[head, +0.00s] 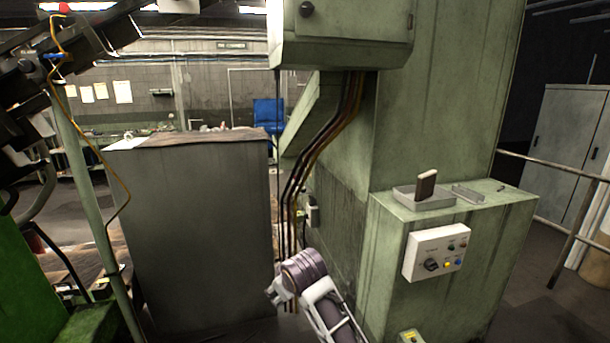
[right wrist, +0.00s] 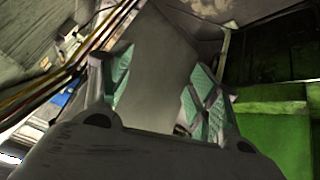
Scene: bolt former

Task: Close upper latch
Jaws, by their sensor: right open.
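A green box (head: 345,40) is fixed high on the green machine column, its top cut off by the frame. A dark round knob (head: 306,9) sits on its face, and a small dark fitting (head: 410,20) is at its right edge; I cannot tell which is the upper latch or whether it is closed. My right arm rises from the bottom centre of the head view, well below the box. My right gripper (right wrist: 158,72) shows in the right wrist view with its teal-padded fingers apart and nothing between them. My left gripper is not in view.
A grey cabinet (head: 200,230) stands left of my right arm. Cables (head: 325,140) run down below the green box. A ledge at right holds a tray (head: 424,200) above a control panel (head: 436,252). A green pole (head: 95,195) leans at left; a handrail (head: 550,165) runs at right.

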